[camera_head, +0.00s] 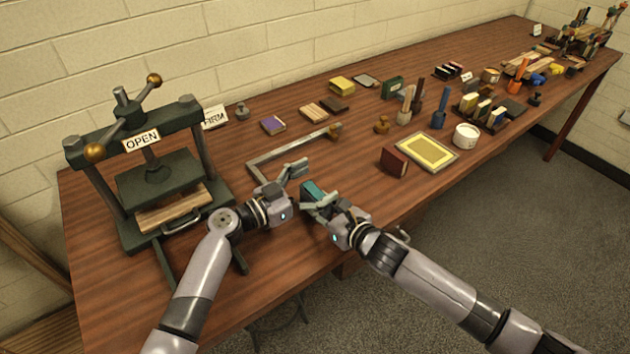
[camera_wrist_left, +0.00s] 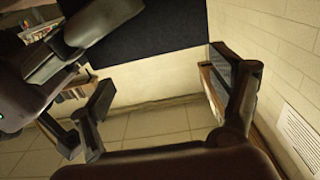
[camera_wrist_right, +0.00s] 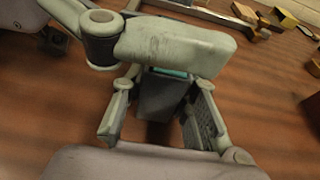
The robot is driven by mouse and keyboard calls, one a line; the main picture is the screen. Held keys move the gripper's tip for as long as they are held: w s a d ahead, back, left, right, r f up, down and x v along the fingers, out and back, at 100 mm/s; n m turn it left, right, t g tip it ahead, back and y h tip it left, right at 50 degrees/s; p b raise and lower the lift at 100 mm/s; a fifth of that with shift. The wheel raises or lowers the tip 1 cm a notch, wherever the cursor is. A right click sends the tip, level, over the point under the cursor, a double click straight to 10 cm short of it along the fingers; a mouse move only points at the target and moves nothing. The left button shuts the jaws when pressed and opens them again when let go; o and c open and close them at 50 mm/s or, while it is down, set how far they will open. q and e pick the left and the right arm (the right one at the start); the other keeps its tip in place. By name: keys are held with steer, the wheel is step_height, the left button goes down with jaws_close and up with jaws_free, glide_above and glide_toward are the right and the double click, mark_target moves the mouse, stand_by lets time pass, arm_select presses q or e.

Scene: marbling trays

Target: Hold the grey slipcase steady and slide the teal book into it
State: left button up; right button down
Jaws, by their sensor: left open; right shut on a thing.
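The grey slipcase (camera_wrist_right: 160,98) stands between the fingers of my right gripper (camera_wrist_right: 160,118), which is shut on it; in the head view this gripper (camera_head: 322,208) is low over the table. The teal book (camera_head: 313,190) shows at the slipcase's far end, and as a thin teal strip in the right wrist view (camera_wrist_right: 172,72). How deep it sits in the slipcase is hidden. My left gripper (camera_head: 298,176) is open and empty, just left of and above the book. One of its fingers crosses above the slipcase in the right wrist view. The left wrist view shows neither book nor slipcase clearly.
A green press (camera_head: 160,170) stands at the left. A metal square (camera_head: 290,150) lies behind my left gripper. A dark red book (camera_head: 395,162) and a yellow-centred tray (camera_head: 427,152) are to the right. Several tools and blocks stand further back. The table's front edge is close.

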mark_target(315, 192)
arm_select(q)
steer(key=shift+f, duration=0.2)
step_height(315, 192, up, 10)
steer(key=shift+r, duration=0.2)
stand_by(0.4)
arm_select(e)
steer(key=c, duration=1.2)
jaws_free()
